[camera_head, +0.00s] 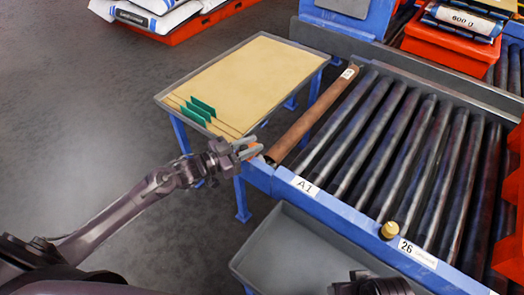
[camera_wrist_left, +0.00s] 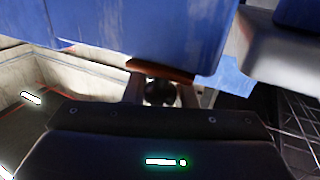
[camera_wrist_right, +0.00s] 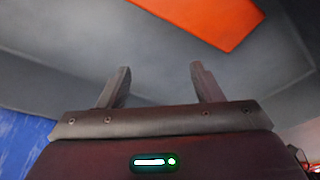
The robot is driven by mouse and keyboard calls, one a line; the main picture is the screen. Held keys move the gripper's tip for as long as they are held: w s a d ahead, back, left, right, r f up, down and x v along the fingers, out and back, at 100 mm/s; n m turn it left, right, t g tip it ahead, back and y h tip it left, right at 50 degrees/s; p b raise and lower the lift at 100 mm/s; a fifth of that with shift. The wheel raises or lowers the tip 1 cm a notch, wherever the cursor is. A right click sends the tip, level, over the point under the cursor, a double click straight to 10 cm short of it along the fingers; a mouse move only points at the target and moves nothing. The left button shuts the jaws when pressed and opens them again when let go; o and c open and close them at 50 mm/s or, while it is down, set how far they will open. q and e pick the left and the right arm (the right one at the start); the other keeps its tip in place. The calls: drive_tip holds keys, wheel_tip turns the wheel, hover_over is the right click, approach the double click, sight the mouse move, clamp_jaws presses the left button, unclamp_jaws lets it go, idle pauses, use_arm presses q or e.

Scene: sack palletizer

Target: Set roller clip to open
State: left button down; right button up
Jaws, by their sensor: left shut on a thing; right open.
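My left gripper (camera_head: 252,149) reaches to the near left corner of the roller conveyor, by the near end of a brown roller (camera_head: 312,117). In the left wrist view its fingers are shut on a dark round piece (camera_wrist_left: 159,92), with a brown-orange part (camera_wrist_left: 161,70) just beyond it. This piece seems to be the roller clip. Whether the clip is open cannot be told. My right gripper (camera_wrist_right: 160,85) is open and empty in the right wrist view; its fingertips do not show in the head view.
The conveyor's blue frame (camera_head: 325,205) carries labels and a brass-coloured knob (camera_head: 390,229). A tan-topped table (camera_head: 245,82) with green dividers stands to the left. A grey tray (camera_head: 290,245) lies below the conveyor's front. Red crates and sacks stand at the back.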

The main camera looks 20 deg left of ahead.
use_arm(q)
drive_tip(key=shift+w+a+r, duration=0.1)
drive_tip(key=shift+w+a, duration=0.15)
drive_tip(key=shift+a, duration=0.25)
use_arm(e)
drive_tip(key=shift+w+d, duration=0.1)
drive_tip(key=shift+d, duration=0.05)
use_arm(q)
drive_tip(key=c, duration=1.2)
unclamp_jaws()
drive_tip(key=shift+a, duration=0.1)
drive_tip(key=shift+s, duration=0.1)
drive_tip(key=shift+s+a, duration=0.2)
drive_tip(key=shift+s, duration=0.05)
use_arm(e)
drive_tip(key=shift+r, duration=0.15)
drive_tip(key=shift+s+d+r+g+p, duration=0.1)
drive_tip(key=shift+s+d+g+p, duration=0.3)
drive_tip(key=shift+s+d+p, duration=0.2)
drive_tip(key=shift+w+d+h, duration=0.1)
drive_tip(key=shift+d+h, duration=0.05)
drive_tip(key=shift+h, duration=0.15)
use_arm(q)
drive_tip(key=v, duration=0.7)
use_arm(e)
drive_tip(key=shift+w+r, duration=0.1)
drive_tip(key=shift+w, duration=0.1)
